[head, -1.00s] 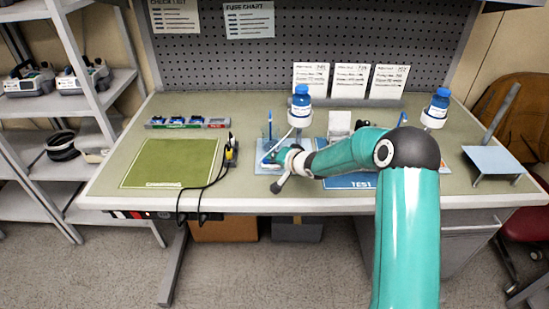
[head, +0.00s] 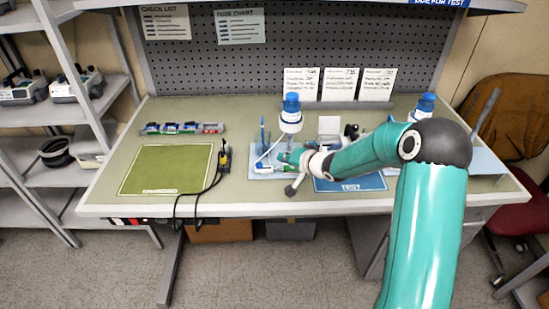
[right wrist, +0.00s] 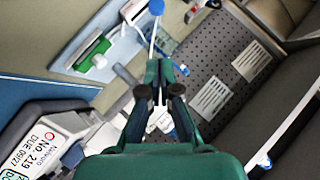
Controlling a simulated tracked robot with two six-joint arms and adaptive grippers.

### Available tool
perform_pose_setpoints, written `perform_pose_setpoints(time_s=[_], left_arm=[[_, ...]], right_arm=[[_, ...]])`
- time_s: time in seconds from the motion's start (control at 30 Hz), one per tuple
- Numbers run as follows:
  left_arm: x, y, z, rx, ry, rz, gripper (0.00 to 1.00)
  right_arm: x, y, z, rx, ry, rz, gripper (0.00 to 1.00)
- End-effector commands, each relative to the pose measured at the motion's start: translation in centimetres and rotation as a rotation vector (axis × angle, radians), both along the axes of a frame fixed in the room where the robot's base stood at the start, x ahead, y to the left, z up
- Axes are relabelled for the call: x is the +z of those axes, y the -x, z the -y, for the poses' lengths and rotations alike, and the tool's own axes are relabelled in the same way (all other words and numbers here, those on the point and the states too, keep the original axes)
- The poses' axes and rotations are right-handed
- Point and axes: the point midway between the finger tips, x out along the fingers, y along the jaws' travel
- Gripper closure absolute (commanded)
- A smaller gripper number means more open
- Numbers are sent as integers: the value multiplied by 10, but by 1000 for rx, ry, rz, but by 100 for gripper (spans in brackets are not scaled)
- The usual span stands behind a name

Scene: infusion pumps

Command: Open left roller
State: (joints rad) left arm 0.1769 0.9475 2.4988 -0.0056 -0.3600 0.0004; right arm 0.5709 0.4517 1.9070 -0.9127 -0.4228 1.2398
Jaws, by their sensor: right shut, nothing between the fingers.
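A light blue board (head: 258,174) lies on the bench under the left hanging bottle (head: 291,108), which has a blue cap and a thin tube. A small white and green piece (head: 263,168) lies on it, possibly the left roller. In the right wrist view a white block with a green end (right wrist: 95,58) sits on a pale blue surface, left of the fingers; its roller setting is too small to tell. My right gripper (head: 284,157) is over this board, and its empty, shut fingers show in the right wrist view (right wrist: 160,92). My left gripper is not in view.
A labelled device (right wrist: 50,140) is close at lower left in the right wrist view. A green mat (head: 168,170), black cables (head: 205,192) and a tray of small parts (head: 182,128) are left of the board. A second bottle (head: 425,104) stands at right. Shelves (head: 40,120) are far left.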

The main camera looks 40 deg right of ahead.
Motion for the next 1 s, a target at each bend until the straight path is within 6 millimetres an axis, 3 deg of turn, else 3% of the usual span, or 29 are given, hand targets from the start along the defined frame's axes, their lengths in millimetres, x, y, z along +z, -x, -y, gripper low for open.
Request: perform_pose_setpoints(time_s=[0.1, 0.3, 1.0], left_arm=[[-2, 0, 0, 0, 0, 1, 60], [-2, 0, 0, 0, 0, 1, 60], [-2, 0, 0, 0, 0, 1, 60]], right_arm=[[11, 18, 0, -1, 2, 1, 100], [20, 34, -1, 1, 1, 1, 100], [21, 35, -2, 4, 0, 0, 100]])
